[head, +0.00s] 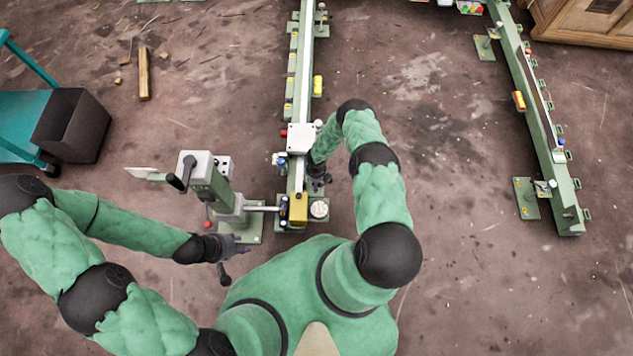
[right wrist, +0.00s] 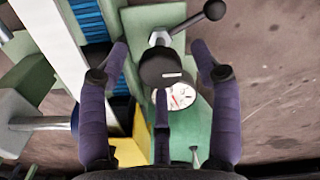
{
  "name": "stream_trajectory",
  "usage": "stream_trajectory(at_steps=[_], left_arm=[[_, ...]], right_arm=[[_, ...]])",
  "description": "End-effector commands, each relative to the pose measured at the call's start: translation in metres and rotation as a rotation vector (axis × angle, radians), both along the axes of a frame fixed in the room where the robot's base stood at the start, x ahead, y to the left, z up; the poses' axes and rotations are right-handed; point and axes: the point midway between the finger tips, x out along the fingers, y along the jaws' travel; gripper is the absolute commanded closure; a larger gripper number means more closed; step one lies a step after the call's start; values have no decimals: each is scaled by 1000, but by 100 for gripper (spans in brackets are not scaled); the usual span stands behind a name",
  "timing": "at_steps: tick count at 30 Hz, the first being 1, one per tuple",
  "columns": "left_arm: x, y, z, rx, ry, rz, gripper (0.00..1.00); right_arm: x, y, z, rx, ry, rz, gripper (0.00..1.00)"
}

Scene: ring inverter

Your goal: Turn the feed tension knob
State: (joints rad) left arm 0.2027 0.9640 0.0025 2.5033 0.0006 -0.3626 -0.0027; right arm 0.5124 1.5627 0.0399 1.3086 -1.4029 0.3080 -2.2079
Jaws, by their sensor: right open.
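A dark grey round knob (right wrist: 163,68) with a small pale mark, which looks like the tension knob, shows in the right wrist view. It stands above a white dial (right wrist: 180,96) on a green plate. My right gripper (right wrist: 162,75) is open, with purple fingers left and right of the knob and a third finger below it. I see no clear contact. In the head view my right gripper (head: 318,182) is beside the green rail, partly hidden by my arm. The dial (head: 319,209) shows just below it. My left gripper (head: 236,264) is low beside the green-and-grey machine; its finger opening is unclear.
A lever with a black ball end (right wrist: 214,10) rises beside the knob. A yellow block (head: 298,210) sits at the rail's near end. The upright machine (head: 208,185) stands left of the rail. A second green rail (head: 540,120) stands right, with clear floor between.

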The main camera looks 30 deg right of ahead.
Motion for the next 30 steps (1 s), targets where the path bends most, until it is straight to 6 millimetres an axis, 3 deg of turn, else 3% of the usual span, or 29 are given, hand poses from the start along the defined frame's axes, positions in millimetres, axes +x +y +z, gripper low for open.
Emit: stream_trajectory(at_steps=[6,12,23,30], left_arm=[[0,0,0,0,0,0,60],[0,0,0,0,0,0,60],[0,0,0,0,0,0,60],[0,0,0,0,0,0,60]], right_arm=[[0,0,0,0,0,0,36],[0,0,0,0,0,0,92],[1,0,0,0,-2,-36,92],[1,-1,0,0,-3,-169,92]])
